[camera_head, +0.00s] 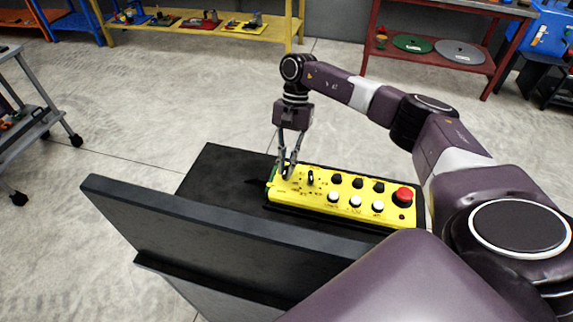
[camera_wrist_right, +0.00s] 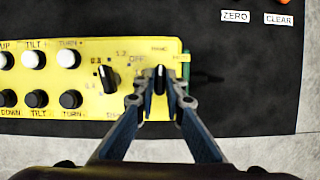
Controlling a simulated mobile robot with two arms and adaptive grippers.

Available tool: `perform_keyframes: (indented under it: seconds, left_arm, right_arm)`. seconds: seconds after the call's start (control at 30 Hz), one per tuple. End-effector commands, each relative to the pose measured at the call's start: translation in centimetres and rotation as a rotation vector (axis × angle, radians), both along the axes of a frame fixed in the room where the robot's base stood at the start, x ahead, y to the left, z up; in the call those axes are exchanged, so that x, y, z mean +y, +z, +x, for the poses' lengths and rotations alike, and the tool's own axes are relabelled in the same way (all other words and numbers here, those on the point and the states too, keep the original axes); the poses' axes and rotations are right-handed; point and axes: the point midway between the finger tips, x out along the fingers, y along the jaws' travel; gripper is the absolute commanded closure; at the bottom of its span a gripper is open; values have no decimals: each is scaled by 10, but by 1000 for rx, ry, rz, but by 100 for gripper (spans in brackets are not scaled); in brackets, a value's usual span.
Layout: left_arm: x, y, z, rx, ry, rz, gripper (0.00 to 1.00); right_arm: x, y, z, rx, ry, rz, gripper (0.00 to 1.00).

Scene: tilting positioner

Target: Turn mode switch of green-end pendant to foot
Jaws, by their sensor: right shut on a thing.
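The yellow pendant (camera_head: 330,211) lies on a black top, and its green end (camera_head: 272,174) is at the left in the head view. In the wrist view the green end (camera_wrist_right: 185,66) is at the right. My right gripper (camera_head: 287,172) reaches down from above to that end. In the wrist view its fingertips (camera_wrist_right: 160,98) are shut on the black mode switch (camera_wrist_right: 159,78), one on each side. The switch's bar stands upright in the picture, pointing toward a small label above it. The small lettering is hard to read. My left gripper is not in view.
A second black rotary knob (camera_wrist_right: 106,78) sits close beside the gripped switch. Several black and white buttons and a red mushroom button (camera_head: 403,195) fill the rest of the panel. A dark upright plate (camera_head: 220,230) stands in front. ZERO (camera_wrist_right: 235,16) and CLEAR labels lie beyond.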

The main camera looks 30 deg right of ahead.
Motion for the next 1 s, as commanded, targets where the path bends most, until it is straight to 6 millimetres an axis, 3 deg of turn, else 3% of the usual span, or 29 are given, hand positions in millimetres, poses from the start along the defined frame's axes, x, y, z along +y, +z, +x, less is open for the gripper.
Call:
perform_keyframes:
  seconds: [1.0]
  left_arm:
    - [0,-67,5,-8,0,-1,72]
  right_arm:
    - [-1,-1,-5,-4,-827,3,100]
